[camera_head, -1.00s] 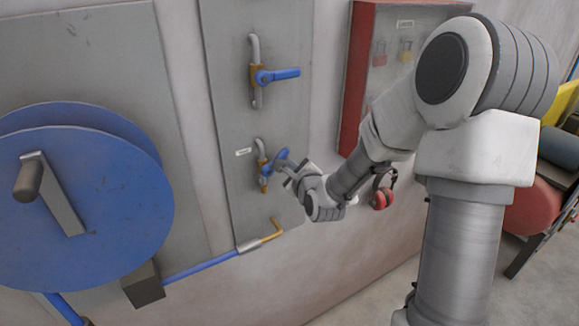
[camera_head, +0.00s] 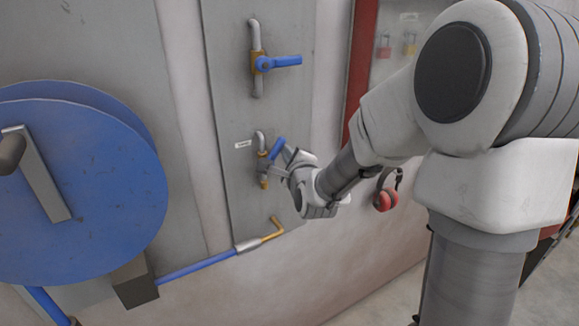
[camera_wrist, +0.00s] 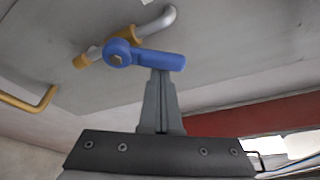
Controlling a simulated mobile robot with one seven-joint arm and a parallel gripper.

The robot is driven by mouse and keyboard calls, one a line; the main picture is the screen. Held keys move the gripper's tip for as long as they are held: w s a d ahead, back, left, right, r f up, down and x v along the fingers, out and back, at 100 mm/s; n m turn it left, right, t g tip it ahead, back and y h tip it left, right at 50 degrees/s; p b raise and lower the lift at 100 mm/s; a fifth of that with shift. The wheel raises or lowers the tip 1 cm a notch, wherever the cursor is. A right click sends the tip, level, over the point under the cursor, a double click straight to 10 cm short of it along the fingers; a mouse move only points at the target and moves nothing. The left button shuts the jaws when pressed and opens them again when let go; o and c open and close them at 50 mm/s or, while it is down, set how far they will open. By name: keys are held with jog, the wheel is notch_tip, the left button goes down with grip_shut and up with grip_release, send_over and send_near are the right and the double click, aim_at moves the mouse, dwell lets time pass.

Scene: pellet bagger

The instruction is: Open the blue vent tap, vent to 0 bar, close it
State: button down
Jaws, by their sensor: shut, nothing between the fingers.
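The lower tap has a blue lever handle (camera_head: 277,148) on a brass body with a bent grey pipe, beside a small white label whose text I cannot read. Its lever slants up and right, oblique to its pipe; the wrist view also shows this lever (camera_wrist: 155,60). My gripper (camera_wrist: 160,76) is shut and empty, its fingertips at the underside of the lever near its outer part. I cannot tell whether they touch. In the head view my gripper (camera_head: 275,169) is just right of the tap. No pressure gauge is in view.
A second blue-handled tap (camera_head: 278,63) is above on the same grey panel, its lever horizontal across its pipe. A large blue reel (camera_head: 110,200) stands at left. A brass elbow pipe (camera_head: 272,231) is below. Red ear defenders (camera_head: 386,199) hang at right.

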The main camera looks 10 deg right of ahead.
jog(key=n+b, duration=0.1)
jog(key=b, duration=0.1)
jog(key=a+n+t+b, duration=0.1)
jog(key=b, duration=0.2)
jog(key=a+r+n+b, duration=0.1)
jog(key=n+b, duration=0.1)
jog(key=shift+s+t+h, duration=0.3)
jog(key=shift+a+r+b, duration=0.15)
jog(key=shift+r+b, duration=0.05)
jog(key=shift+b, duration=0.65)
jog(key=shift+s+r, duration=0.1)
